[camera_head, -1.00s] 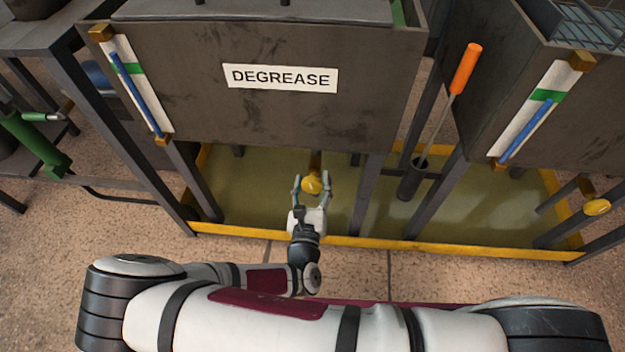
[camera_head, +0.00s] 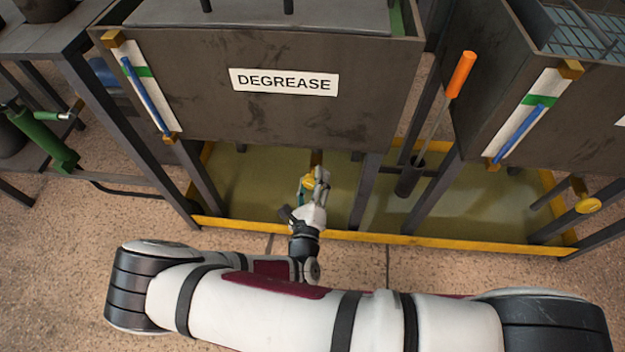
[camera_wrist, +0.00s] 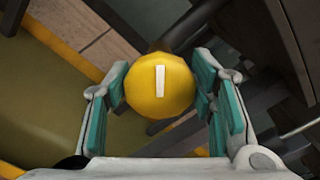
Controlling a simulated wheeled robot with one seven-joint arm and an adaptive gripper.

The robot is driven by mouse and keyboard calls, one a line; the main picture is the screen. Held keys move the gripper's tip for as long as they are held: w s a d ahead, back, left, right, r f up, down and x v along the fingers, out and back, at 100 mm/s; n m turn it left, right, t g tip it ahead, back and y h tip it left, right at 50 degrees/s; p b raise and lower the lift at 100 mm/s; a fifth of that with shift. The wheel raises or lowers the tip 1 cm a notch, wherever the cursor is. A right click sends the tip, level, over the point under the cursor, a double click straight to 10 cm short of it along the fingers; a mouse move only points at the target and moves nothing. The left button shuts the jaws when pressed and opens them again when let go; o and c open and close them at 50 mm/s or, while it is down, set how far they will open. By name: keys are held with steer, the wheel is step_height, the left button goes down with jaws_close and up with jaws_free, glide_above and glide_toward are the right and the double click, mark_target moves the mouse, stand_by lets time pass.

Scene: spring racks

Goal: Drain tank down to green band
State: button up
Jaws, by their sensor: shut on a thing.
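The dark tank labelled DEGREASE (camera_head: 284,82) stands in the middle. Its sight gauge (camera_head: 158,92) at the left front corner has a green band (camera_head: 145,72) near the top. The blue column (camera_head: 150,100) crosses that band and its top shows above it. A round yellow valve knob (camera_head: 308,182) sits under the tank. My gripper (camera_head: 313,186) is shut on the knob. In the wrist view the knob (camera_wrist: 160,90) lies between the teal finger pads, and its white mark stands nearly upright in the picture.
A second tank with its own gauge (camera_head: 533,110) and another yellow knob (camera_head: 588,205) stands at right. An orange-handled tool (camera_head: 460,75) rests in a holder between the tanks. Tank legs and the yellow tray edge (camera_head: 380,238) surround my gripper.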

stand_by(0.3)
steer(key=o, duration=1.1)
steer(key=s, duration=0.7)
steer(key=shift+s+a, duration=0.15)
steer(key=shift+s, duration=0.1)
